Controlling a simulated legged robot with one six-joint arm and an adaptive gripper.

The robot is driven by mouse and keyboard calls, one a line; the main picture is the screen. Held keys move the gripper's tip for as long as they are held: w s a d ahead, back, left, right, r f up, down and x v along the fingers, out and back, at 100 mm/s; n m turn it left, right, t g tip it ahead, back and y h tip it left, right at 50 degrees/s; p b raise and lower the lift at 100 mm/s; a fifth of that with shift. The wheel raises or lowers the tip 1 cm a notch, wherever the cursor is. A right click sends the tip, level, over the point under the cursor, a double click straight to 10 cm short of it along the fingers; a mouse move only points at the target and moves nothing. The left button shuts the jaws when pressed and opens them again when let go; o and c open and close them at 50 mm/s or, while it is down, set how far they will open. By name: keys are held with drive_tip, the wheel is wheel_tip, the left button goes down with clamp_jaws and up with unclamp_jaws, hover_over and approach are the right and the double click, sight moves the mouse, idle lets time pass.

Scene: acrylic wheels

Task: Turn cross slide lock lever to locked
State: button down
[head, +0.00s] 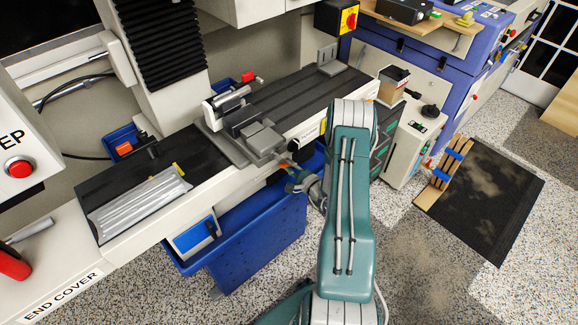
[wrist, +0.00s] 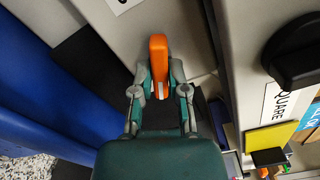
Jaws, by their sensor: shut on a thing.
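The lock lever is an orange handle (wrist: 158,55) in the wrist view, at the top centre on the pale machine face. My gripper (wrist: 158,72) has a finger on each side of the lever and is shut on it. In the head view, my gripper (head: 297,180) is at the front edge of the machine table, below the grey vise (head: 262,140). The lever is small there and mostly hidden by my gripper. The lever's markings cannot be read, so I cannot tell its set position.
A blue bin (head: 255,240) stands under the machine table, close to my gripper. A black knob (wrist: 296,50) sits right of the lever in the wrist view, above a yellow block (wrist: 270,136). A black mat (head: 485,200) lies on the floor at the right. Open floor lies in front.

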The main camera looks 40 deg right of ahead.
drive_tip(key=m, duration=0.4)
drive_tip(key=shift+s+a+f+m, duration=0.1)
drive_tip(key=shift+f+m, duration=0.2)
drive_tip(key=shift+m, duration=2.3)
drive_tip(key=m, duration=0.4)
drive_tip(key=shift+a, duration=0.1)
drive_tip(key=c, duration=0.5)
unclamp_jaws()
drive_tip(key=shift+r, duration=0.1)
